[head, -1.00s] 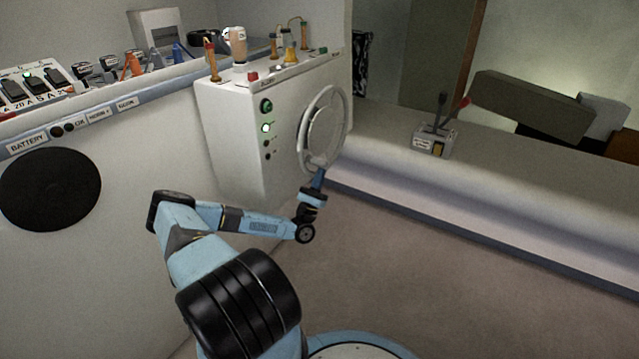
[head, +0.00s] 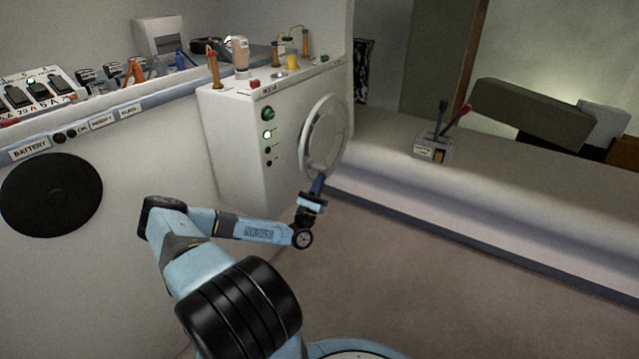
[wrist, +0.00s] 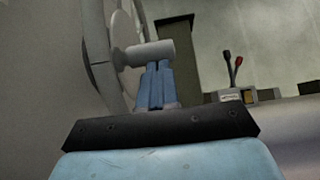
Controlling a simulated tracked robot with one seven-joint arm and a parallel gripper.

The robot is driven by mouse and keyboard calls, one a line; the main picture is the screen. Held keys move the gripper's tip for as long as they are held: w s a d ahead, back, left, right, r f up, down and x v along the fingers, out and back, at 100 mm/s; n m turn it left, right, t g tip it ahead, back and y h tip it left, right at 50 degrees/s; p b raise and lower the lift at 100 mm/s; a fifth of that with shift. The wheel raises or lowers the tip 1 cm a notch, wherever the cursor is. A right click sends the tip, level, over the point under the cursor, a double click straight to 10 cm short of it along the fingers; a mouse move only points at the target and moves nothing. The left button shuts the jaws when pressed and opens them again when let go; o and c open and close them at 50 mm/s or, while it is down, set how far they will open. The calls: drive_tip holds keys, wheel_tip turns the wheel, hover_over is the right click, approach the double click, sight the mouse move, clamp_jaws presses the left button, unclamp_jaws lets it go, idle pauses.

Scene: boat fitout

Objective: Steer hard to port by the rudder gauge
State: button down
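The grey steering wheel (head: 324,137) is mounted on the right-hand face of the white helm console (head: 235,140). In the wrist view its rim (wrist: 98,50) runs along the left, and a pale cylindrical knob (wrist: 150,53) sticks out from it to the right. My gripper (head: 318,183) is at the lower part of the wheel. In the wrist view its blue fingers (wrist: 156,82) are close together, with their tips at the knob's underside; the tips are partly hidden by the knob. The fingers do not appear to enclose it. I cannot make out a readable rudder gauge.
The console front has a green light (head: 267,134) and several buttons. Bottles and tools stand on its top. A lever box (head: 433,150) sits on the ledge to the right. A switch panel (head: 35,92) is at the left. Floor right of my arm is clear.

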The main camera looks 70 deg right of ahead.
drive_tip(key=d+f+v, duration=0.1)
drive_tip(key=d+v, duration=0.1)
drive_tip(key=v, duration=1.1)
drive_tip(key=shift+f, duration=0.4)
drive_tip(key=shift+r, duration=0.1)
